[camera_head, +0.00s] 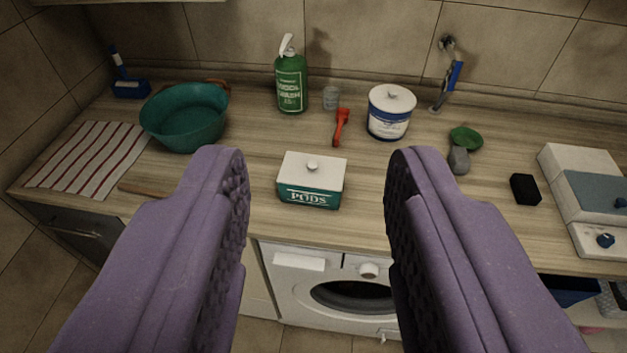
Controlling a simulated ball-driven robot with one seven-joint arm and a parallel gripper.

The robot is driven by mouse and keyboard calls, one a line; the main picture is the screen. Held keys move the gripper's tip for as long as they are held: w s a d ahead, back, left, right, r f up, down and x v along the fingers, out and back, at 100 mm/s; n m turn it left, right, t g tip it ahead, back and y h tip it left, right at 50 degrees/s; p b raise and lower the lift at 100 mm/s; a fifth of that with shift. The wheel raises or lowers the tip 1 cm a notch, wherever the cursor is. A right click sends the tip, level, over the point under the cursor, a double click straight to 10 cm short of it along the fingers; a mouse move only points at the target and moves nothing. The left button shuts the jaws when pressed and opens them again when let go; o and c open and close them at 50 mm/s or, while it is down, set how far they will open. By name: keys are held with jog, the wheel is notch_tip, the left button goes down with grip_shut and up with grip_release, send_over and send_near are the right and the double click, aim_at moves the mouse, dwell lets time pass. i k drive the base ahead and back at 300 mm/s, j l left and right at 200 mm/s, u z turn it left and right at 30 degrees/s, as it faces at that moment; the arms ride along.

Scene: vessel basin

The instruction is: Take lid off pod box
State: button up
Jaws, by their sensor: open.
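The pod box (309,197) is a green box with "PODS" lettered on its front. It stands upright near the front edge of the wooden counter, in the middle of the view. Its white lid (313,175) sits on top and has a small round knob (312,166) in the middle. My gripper (318,170) shows as two purple padded fingers, wide apart and empty. In the picture the box lies between the fingers, but they are nearer the camera and do not appear to touch it.
A teal basin (185,117) is left; a black block (524,189) is right. A washing machine (330,287) is below.

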aim_at(298, 169)
jog(key=i+l+u, duration=0.45)
jog(key=i, duration=0.25)
jog(key=i+l+u, duration=0.4)
jog(key=i, duration=0.25)
